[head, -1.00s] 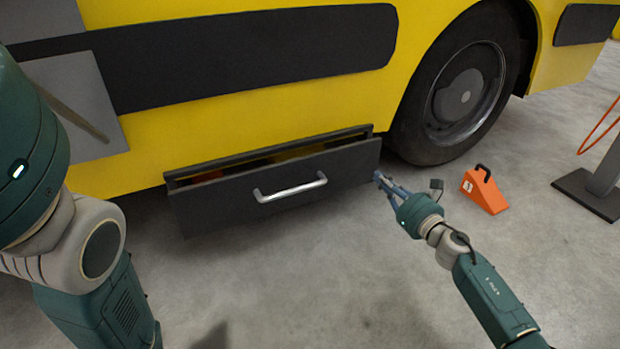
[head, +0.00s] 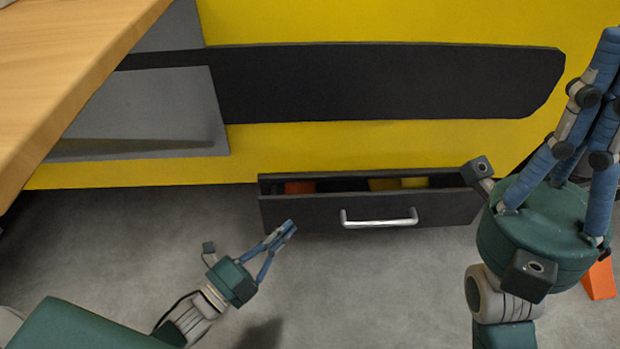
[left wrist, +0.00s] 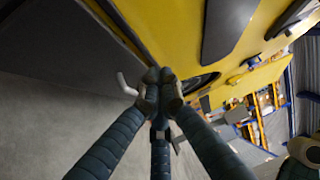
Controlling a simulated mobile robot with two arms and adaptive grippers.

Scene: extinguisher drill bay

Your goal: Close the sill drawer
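The sill drawer (head: 300,212), dark grey with a silver bar handle (head: 378,222), stands partly open at the foot of the yellow vehicle. Orange and yellow contents show in its gap. My left gripper (head: 288,229) has its fingertips together, in front of the drawer's left part and left of the handle; I cannot tell whether it touches. In the left wrist view its fingertips (left wrist: 158,75) meet, with the handle (left wrist: 126,84) just left of them. My right gripper (head: 605,50) is raised close to the camera at right, its fingers converging upward, empty, hiding the area right of the drawer.
A wooden surface (head: 60,75) juts in at upper left. Grey panels (head: 150,120) cover part of the yellow vehicle body (head: 390,140). Part of an orange wedge (head: 599,280) shows below my right gripper. The concrete floor in front of the drawer is clear.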

